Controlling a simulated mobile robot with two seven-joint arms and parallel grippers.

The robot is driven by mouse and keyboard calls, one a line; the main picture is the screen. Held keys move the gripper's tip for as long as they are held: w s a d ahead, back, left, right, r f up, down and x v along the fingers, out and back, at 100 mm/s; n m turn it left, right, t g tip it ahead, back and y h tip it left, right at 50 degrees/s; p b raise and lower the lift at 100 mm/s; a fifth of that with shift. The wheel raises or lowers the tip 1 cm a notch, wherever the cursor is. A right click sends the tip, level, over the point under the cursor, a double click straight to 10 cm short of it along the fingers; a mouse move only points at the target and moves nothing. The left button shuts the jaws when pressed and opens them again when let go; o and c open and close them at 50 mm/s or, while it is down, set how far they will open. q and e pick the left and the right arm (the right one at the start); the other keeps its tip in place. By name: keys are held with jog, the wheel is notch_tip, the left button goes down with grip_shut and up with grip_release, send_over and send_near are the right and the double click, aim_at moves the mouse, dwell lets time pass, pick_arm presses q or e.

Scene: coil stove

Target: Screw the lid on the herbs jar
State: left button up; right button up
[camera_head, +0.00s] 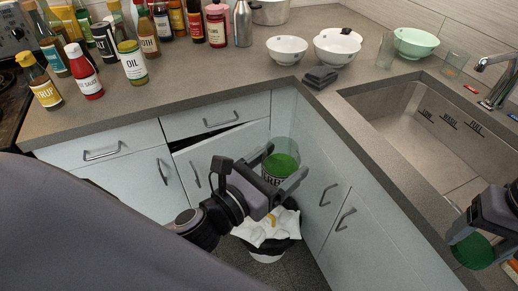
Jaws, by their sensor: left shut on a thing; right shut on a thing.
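The herbs jar (281,167) is clear glass with green contents and a label that partly shows. My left gripper (279,166) is shut around its sides and holds it in the air in front of the cabinets, in the middle of the view. The jar's top shows no lid on it. My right gripper (486,250) is at the lower right edge, shut on a green round thing (473,251) that looks like the lid. The gripper is partly cut off by the frame. The two grippers are well apart.
Bottles and jars, such as the oil jar (132,65), crowd the counter's left. Bowls (287,50) and a dark folded cloth (320,77) lie near the corner. The sink (400,100) is at right. A bin with a white liner (262,232) stands below the jar.

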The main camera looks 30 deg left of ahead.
pick_arm(q)
jog(key=s+d+m+g+h, duration=0.1)
jog(key=d+m+g+h, duration=0.2)
jog(key=d+h, duration=0.3)
jog(key=d+m, duration=0.1)
jog(key=d, duration=0.2)
jog(key=shift+r, duration=0.25)
pick_arm(e)
jog(key=shift+a, duration=0.1)
jog(key=a+r+n, duration=0.1)
jog(key=a+r, duration=0.3)
jog(key=a, duration=0.4)
jog(key=s+a+r+n, duration=0.1)
jog(key=a+r+n, duration=0.1)
jog(key=a+r, duration=0.3)
jog(key=a+r+n, duration=0.2)
jog(key=a+r, duration=0.3)
jog(key=a, duration=0.8)
jog(key=shift+s+a+r, duration=0.15)
jog(key=shift+a+r, duration=0.1)
jog(key=shift+f, duration=0.15)
jog(key=shift+f, duration=1.9)
